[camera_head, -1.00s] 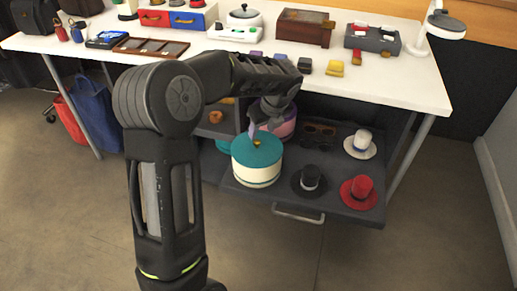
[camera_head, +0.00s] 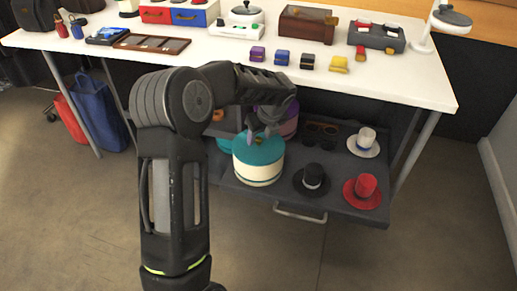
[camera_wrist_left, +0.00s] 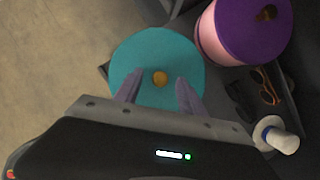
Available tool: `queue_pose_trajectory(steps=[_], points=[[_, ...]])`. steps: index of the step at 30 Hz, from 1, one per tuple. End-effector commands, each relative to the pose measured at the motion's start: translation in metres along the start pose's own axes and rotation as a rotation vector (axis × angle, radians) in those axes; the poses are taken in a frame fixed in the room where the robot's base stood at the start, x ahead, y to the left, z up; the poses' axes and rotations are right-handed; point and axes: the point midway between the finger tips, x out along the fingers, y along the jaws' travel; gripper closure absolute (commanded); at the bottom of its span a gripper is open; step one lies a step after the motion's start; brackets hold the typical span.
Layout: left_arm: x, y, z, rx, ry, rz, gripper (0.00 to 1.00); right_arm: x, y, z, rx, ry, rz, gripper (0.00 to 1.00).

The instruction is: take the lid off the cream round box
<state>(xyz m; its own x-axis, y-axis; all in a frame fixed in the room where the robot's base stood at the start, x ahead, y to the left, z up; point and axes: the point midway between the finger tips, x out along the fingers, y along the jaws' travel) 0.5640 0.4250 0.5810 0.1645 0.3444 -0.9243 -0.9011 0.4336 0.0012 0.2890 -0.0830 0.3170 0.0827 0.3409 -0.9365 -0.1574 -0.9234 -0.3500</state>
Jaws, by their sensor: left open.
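The cream round box (camera_head: 258,175) stands in the pulled-out drawer under the table, with its teal lid (camera_head: 262,152) on top. The lid has a small gold knob, which shows in the left wrist view (camera_wrist_left: 159,78). My left gripper (camera_head: 263,134) is right over the lid, pointing down. In the left wrist view its two fingers (camera_wrist_left: 158,92) are apart, one on each side of the knob, with nothing between them that I can see held. Whether the fingertips touch the lid I cannot tell. My right gripper is not in view.
In the drawer (camera_head: 245,190), a purple-lidded pink box (camera_wrist_left: 215,35) stands close behind. A black hat (camera_head: 312,180), a red hat (camera_head: 364,190), a white hat (camera_head: 365,142) and dark glasses (camera_head: 320,130) lie to the right. The white tabletop (camera_head: 400,85) overhangs the drawer's back.

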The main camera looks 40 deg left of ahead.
Motion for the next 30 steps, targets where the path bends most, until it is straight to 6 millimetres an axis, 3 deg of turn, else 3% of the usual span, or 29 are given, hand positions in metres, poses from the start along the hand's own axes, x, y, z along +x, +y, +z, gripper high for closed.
queue_pose_trajectory(steps=[3, 21, 30], points=[[0.0087, -0.0001, 0.0002, 0.000, -0.001, -0.001, 0.53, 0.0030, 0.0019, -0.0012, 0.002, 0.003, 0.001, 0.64], [0.0080, -0.0002, 0.0006, 0.000, -0.001, -0.001, 0.54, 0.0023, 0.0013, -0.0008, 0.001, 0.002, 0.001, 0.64], [0.0080, -0.0002, 0.0005, 0.000, -0.001, -0.001, 0.78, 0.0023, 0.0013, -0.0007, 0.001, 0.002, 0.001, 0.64]])
